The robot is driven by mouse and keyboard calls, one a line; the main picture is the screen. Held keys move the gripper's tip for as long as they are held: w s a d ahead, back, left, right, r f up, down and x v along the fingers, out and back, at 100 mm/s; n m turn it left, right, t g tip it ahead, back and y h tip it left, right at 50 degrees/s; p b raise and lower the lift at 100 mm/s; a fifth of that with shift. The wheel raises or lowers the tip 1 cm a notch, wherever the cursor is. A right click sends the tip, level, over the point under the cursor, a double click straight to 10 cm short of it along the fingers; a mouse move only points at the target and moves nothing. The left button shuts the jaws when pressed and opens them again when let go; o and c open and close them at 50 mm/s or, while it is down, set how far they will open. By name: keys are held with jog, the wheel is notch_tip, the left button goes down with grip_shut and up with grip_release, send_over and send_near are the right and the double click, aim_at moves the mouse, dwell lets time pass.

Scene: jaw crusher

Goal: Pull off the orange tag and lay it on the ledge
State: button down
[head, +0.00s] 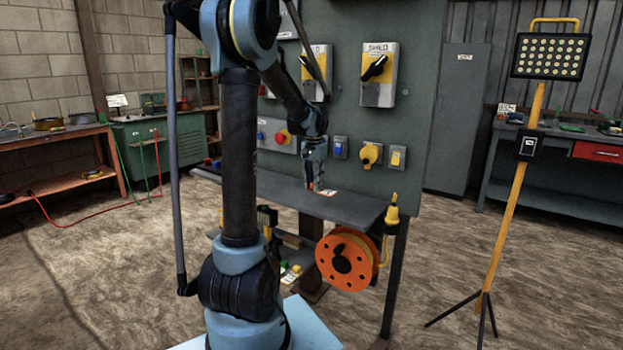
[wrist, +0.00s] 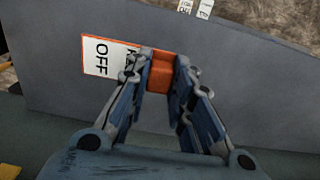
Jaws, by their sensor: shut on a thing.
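The orange tag (wrist: 103,57) has a white face with an orange border and the word OFF. In the wrist view, its orange block (wrist: 160,72) is between the fingertips of my gripper (wrist: 162,75), which is shut on it. The fingers cover part of its lettering. The grey ledge (wrist: 230,70) lies behind and below the tag. In the head view, my gripper (head: 317,186) points down at the ledge (head: 350,207) in front of the green panel. A small part of the tag (head: 329,192) shows beside the fingertips. I cannot tell whether the tag touches the ledge.
The green panel (head: 345,105) behind the ledge carries switches, including a yellow rotary knob (head: 370,155). An orange cable reel (head: 346,260) hangs below the ledge's front right. A yellow lamp stand (head: 515,190) stands at right. The visible ledge top around the tag is mostly clear.

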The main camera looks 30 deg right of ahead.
aim_at(314, 203)
jog(key=shift+f, duration=2.45)
jog(key=shift+f, duration=0.4)
jog(key=c, duration=1.3)
grip_release()
jog(key=shift+c, duration=0.2)
notch_tip(314, 203, up, 12)
jog(key=shift+f, duration=0.1)
jog(key=shift+a, duration=0.1)
